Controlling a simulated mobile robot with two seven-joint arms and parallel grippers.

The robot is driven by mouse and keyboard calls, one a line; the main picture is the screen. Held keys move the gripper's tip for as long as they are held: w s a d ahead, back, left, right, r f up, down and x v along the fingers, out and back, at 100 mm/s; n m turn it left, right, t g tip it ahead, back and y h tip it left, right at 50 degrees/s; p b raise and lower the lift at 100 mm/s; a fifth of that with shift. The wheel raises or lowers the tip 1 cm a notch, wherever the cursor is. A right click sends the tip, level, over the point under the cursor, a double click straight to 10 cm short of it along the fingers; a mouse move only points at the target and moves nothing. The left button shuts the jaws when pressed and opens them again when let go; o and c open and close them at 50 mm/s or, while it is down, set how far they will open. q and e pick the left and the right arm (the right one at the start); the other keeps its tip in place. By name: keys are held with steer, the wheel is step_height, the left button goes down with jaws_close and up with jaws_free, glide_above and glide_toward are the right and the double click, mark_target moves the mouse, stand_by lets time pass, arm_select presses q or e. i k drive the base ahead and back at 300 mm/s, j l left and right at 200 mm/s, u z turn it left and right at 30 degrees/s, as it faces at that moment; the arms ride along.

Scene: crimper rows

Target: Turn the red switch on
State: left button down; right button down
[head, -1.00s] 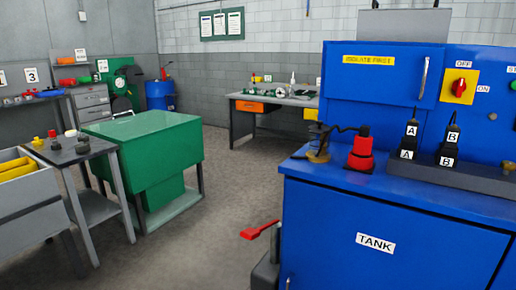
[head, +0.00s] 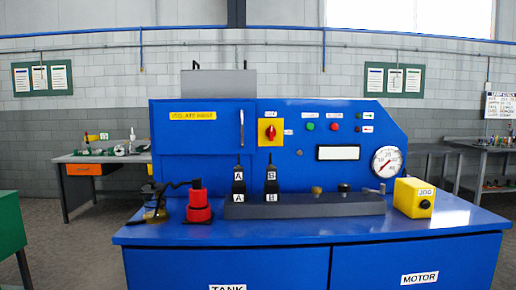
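The red switch (head: 271,131) is a red rotary knob on a yellow plate on the front panel of the blue machine (head: 310,158). It sits right of the cabinet door with the yellow label and above the lever marked B. Small white labels are above and beside it, too small to read surely now. The knob's exact angle is hard to tell at this size. Neither of my grippers shows in the head view.
On the blue bench top (head: 300,232) stand a red fitting (head: 198,206), two black levers marked A and B, a grey manifold (head: 305,205) and a yellow jog box (head: 413,197). A round gauge (head: 386,161) is at the panel's right. A green cabinet (head: 10,230) stands at the left edge.

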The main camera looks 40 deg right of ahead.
mark_target(271, 133)
steer(key=k+z, duration=0.1)
steer(key=z, duration=0.65)
